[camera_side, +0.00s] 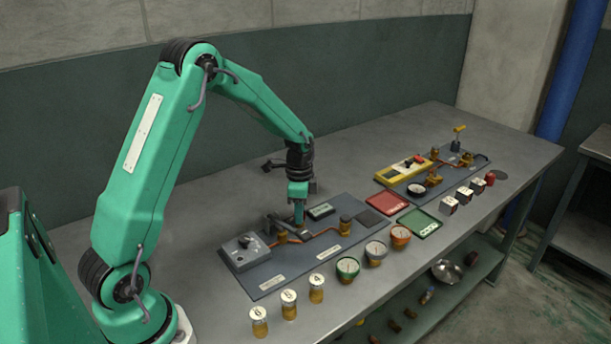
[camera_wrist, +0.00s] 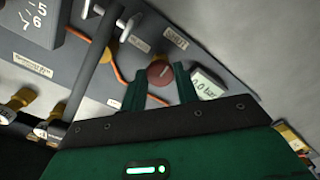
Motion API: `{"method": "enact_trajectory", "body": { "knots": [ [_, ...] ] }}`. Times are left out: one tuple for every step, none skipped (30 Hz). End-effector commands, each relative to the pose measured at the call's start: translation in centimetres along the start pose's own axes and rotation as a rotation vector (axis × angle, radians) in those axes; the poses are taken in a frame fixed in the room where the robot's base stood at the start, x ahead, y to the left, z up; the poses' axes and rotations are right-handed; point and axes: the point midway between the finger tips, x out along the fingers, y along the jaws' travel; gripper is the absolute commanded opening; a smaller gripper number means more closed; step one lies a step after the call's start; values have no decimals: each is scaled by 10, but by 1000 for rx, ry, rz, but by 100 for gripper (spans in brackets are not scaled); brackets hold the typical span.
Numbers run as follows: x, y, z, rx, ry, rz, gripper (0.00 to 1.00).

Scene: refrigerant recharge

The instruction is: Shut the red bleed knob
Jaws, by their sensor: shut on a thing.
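The red bleed knob (camera_wrist: 159,73) is round with a pale mark on its face and sits on the grey panel (camera_wrist: 100,95), near a "SHUT" label (camera_wrist: 175,38). My gripper (camera_wrist: 155,69) has its two green fingers on either side of the knob and is shut on it. In the side view my gripper (camera_side: 298,217) points straight down onto the dark panel (camera_side: 283,277), and it hides the knob there. A small display (camera_wrist: 207,85) just right of the knob seems to read 0.0 bar. I cannot tell the knob's exact turn.
A dial box (camera_side: 247,250), copper pipe and brass fittings stand close around my gripper. Several gauge cups, one green (camera_side: 347,272), and labelled brass canisters (camera_side: 289,306) line the front edge. A red tray (camera_side: 391,203), green tray (camera_side: 419,222) and yellow box (camera_side: 392,178) lie farther right.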

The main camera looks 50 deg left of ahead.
Motion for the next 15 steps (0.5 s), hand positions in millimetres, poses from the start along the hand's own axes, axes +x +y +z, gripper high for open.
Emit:
{"method": "enact_trajectory", "body": {
  "knots": [
    [-2,0,-1,20,2,-3,8],
    [-2,0,-1,30,2,-3,8],
    [-2,0,-1,42,2,-3,8],
    [-2,0,-1,48,2,-3,8],
    [-2,0,-1,54,2,-3,8],
    [-2,0,-1,60,2,-3,8],
    [-2,0,-1,64,2,-3,8],
    [-2,0,-1,67,2,-3,8],
    [-2,0,-1,70,2,-3,8],
    [-2,0,-1,71,2,-3,8],
    [-2,0,-1,72,2,-3,8],
    [-2,0,-1,72,2,-3,8],
    [-2,0,-1,72,2,-3,8],
    [-2,0,-1,72,2,-3,8],
    [-2,0,-1,72,2,-3,8]
  ]
}}
